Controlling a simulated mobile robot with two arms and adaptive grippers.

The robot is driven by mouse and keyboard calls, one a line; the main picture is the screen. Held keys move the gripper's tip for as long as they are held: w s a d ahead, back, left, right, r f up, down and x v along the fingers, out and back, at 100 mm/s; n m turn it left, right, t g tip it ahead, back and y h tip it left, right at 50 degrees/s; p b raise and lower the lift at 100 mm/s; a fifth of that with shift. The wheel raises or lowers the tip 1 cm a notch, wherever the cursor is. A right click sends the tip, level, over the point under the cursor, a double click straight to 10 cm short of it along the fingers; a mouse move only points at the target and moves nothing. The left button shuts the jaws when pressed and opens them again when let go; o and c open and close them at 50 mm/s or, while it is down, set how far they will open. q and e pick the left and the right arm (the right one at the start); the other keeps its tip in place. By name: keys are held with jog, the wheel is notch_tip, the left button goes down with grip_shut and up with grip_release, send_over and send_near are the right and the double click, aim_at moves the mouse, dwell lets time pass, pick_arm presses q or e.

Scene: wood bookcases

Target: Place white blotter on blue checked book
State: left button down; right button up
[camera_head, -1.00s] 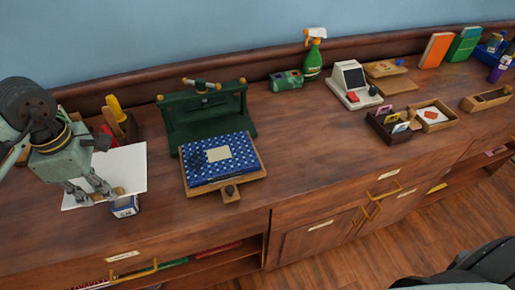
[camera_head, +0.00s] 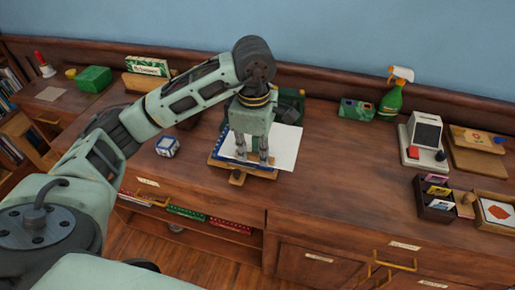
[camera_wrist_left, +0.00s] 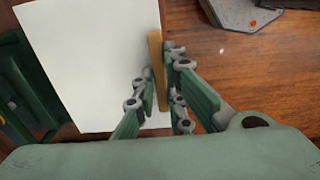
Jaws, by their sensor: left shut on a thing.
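My left gripper (camera_head: 252,163) is shut on the white blotter (camera_head: 285,148), a flat white sheet, at its near part. The sheet is over the blue checked book and hides most of it; I cannot tell whether they touch. A strip of the blue checked book (camera_head: 219,148) shows at the left, on a wooden board (camera_head: 237,178) in front of the dark green press (camera_head: 291,105). In the left wrist view the fingers (camera_wrist_left: 160,103) close around a tan wooden strip at the edge of the blotter (camera_wrist_left: 95,60). My right gripper is not in view.
A small blue-and-white block (camera_head: 167,146) stands left of the board. A green spray bottle (camera_head: 391,102), a white card machine (camera_head: 424,138) and a dark card box (camera_head: 434,205) are to the right.

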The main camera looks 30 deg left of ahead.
pick_arm(q)
jog(key=w+a+f, duration=0.1)
jog(key=a, duration=0.1)
jog(key=w+a+f+p, duration=0.1)
jog(key=w+a+f, duration=0.1)
jog(key=a, duration=0.1)
jog(key=shift+w+a+f+p, duration=0.3)
jog(key=shift+w+a, duration=0.05)
jog(key=f, duration=0.2)
jog(key=w+a+f+p, duration=0.1)
jog(key=f, duration=0.1)
jog(key=w+a+f+p, duration=0.1)
jog(key=f, duration=0.1)
jog(key=shift+a, duration=0.2)
jog(key=shift+w+f, duration=0.1)
jog(key=shift+f, duration=0.05)
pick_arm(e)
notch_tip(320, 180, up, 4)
pick_arm(q)
jog(key=shift+f, duration=0.2)
jog(key=c, duration=1.8)
grip_release()
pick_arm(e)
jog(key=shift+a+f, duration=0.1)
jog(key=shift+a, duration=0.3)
